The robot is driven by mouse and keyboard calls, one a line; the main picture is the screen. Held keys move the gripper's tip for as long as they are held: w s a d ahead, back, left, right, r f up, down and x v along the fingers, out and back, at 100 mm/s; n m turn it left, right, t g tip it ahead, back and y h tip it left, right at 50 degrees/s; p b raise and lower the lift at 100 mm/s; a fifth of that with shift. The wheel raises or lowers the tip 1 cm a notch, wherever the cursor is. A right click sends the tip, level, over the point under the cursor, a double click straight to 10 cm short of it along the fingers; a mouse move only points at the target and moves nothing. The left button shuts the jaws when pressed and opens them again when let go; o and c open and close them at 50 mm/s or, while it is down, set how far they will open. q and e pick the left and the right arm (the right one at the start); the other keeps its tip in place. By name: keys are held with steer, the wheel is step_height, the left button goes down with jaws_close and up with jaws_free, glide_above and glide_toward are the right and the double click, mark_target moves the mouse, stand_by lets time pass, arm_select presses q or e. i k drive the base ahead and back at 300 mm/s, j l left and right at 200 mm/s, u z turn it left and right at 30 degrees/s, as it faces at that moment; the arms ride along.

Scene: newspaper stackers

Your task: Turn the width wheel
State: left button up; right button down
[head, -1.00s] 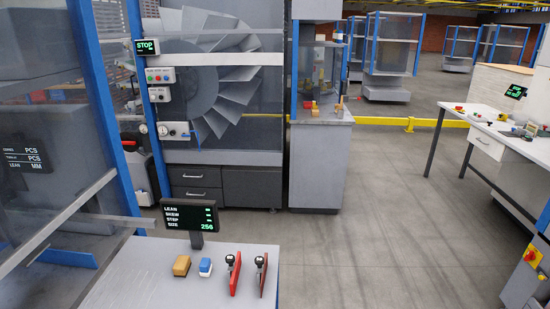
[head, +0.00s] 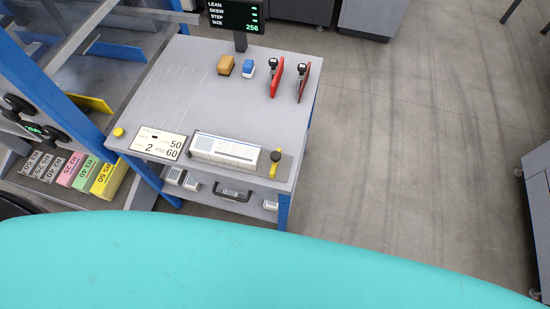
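Two dark round wheel-like parts show at the left edge, on the blue-framed machine: an upper black wheel (head: 18,105) and a lower black wheel (head: 45,131). A small green-lit readout (head: 33,129) sits beside the lower one. I cannot tell which of them is the width wheel, as no label for it is legible. Neither of my grippers is in view.
A grey table (head: 180,75) holds a display (head: 237,15) reading SIZE 256, a printed card (head: 158,142), a paper stack (head: 224,150) and red-handled tools (head: 276,77). Coloured labelled blocks (head: 85,172) line the lower left. The floor at right (head: 420,150) is clear.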

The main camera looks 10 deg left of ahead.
mark_target(54, 135)
steer(key=u, duration=2.2)
steer(key=j+z, duration=0.1)
steer(key=j, duration=0.15)
